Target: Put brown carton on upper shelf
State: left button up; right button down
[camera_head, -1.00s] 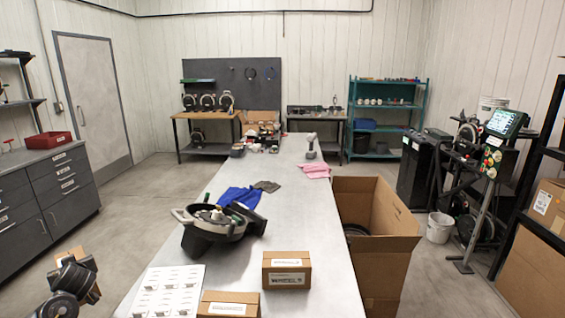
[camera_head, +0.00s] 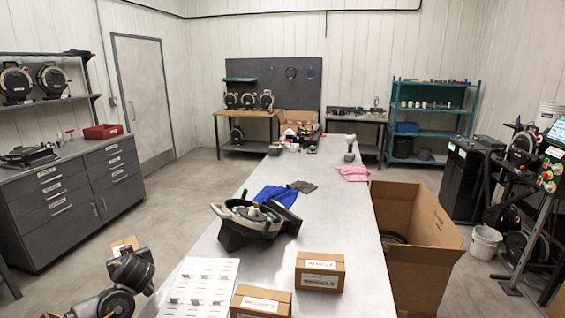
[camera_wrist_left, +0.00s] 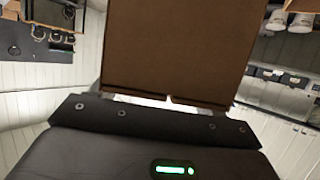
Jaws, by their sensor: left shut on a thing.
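A brown carton (camera_head: 122,245) is held by my left gripper (camera_head: 128,254) at the lower left of the head view, out over the floor beside the bench; most of it is hidden behind the gripper. In the left wrist view the carton (camera_wrist_left: 180,50) fills the upper middle, against the dark gripper (camera_wrist_left: 150,115), which is shut on it. A shelf unit stands at the left in the head view; its shelf board (camera_head: 78,99) above the grey cabinet carries two round seed meters (camera_head: 15,82). My right gripper is not in view.
The grey drawer cabinet (camera_head: 70,192) has a red bin (camera_head: 103,131) and a dark flat device (camera_head: 28,156) on top. The floor between cabinet and bench is clear.

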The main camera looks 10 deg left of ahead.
pick_arm(q)
jog(key=w+d+r+m+t+h, duration=0.2)
jog(key=d+r+m, duration=0.15)
jog(key=d, duration=0.55)
jog(key=w+d+r+m+t+h, duration=0.15)
jog(key=d+r, duration=0.25)
jog(key=d, duration=0.6)
jog(key=s+d+r+m+t+h, duration=0.1)
jog(key=s+d+r+m+h, duration=0.25)
jog(key=d, duration=0.55)
jog(key=s+d+r+m+t+h, duration=0.15)
jog(key=s+d+r+h, duration=0.3)
jog(key=d, duration=0.45)
jog(key=shift+g+y, duration=0.3)
jog(key=shift+y, duration=0.15)
jog(key=f+b, duration=0.4)
jog(key=b, duration=0.1)
jog(key=shift+w+d+f, duration=0.1)
jog(key=shift+w+d, duration=0.05)
jog(key=shift+w, duration=0.05)
